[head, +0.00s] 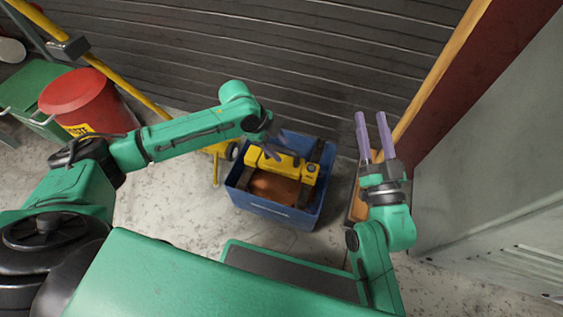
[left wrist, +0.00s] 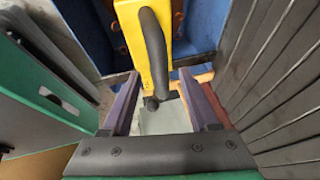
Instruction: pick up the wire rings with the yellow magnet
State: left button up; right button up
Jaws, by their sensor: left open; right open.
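The yellow magnet (head: 262,160) sits in the blue crate (head: 275,209); in the left wrist view its yellow body (left wrist: 133,35) has a dark curved handle (left wrist: 155,50). My left gripper (head: 275,150) is over the crate, open, by the magnet. In the left wrist view its two purple fingers (left wrist: 160,88) are apart, and the handle's end shows between them; I cannot tell whether they touch it. My right gripper (head: 373,138) is open and empty, raised to the right of the crate.
An orange-brown surface (head: 273,187) shows inside the crate. A red bin (head: 78,100) and a green bin (head: 28,90) stand at the left. A ribbed dark wall (head: 300,60) is close behind the crate. Bare concrete floor (head: 160,195) lies left of the crate.

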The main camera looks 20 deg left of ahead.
pick_arm(q)
grip_shut()
dwell(1.3)
jog(key=shift+r, duration=0.1)
